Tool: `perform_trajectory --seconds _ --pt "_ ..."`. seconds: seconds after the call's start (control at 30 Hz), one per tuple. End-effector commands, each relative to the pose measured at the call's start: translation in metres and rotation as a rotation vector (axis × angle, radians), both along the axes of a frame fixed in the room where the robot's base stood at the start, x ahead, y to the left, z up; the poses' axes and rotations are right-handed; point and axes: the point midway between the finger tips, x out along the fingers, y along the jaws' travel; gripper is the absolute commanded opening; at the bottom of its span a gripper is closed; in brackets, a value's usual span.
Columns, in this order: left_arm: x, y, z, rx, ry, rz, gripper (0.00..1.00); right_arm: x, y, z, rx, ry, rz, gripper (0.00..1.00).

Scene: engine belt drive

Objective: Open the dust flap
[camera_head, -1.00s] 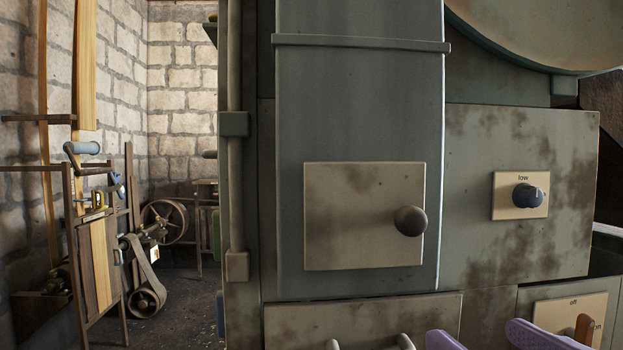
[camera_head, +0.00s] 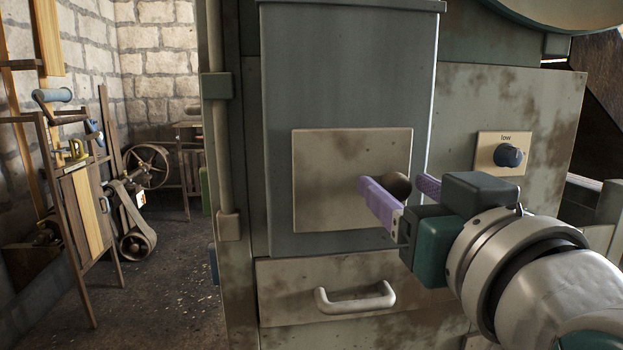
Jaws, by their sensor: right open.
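The dust flap (camera_head: 325,185) is a square, stained beige plate on the front of a grey-green machine housing, and it lies flat against it. Its round dark brown knob (camera_head: 397,185) is at the right side of the plate. My right gripper (camera_head: 397,190) reaches in from the right with two purple fingers. They are apart, one left of the knob and one right of it, and the knob shows between them. I cannot tell whether either finger touches the knob. My left gripper is out of view.
A drawer with a pale handle (camera_head: 355,298) is below the flap. A dark blue dial marked "low" (camera_head: 510,155) is on the panel to the right. A vertical pipe (camera_head: 218,150) runs along the housing's left edge. The floor (camera_head: 165,290) at left is partly clear, beside a wooden rack (camera_head: 85,200).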

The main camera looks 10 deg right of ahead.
Motion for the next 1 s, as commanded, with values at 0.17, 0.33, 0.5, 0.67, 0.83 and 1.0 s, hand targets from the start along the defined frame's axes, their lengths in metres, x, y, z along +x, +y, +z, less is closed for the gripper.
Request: perform_trajectory --seconds 0.17,0.33,0.5,0.67,0.83,1.0 --pt "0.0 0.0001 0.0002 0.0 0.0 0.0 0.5 0.002 -0.0001 0.0001 0.001 -0.001 0.0 0.66" --pt "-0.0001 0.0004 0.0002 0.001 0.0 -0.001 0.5 0.0017 -0.0001 0.0 0.001 0.0 0.0 0.59" --pt "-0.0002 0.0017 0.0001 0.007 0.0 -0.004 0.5 0.0016 -0.0001 0.0 0.001 0.0 0.0 0.4" --pt "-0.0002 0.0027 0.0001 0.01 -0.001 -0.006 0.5 0.0015 -0.0001 0.0 0.0 0.0 0.0 0.22" --pt "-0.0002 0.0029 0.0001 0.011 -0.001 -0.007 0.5 0.0015 0.0 0.0 0.0 0.0 0.0 0.03" --pt "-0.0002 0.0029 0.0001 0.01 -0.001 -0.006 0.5 0.0015 0.0 0.0 0.0 0.0 0.0 0.0"
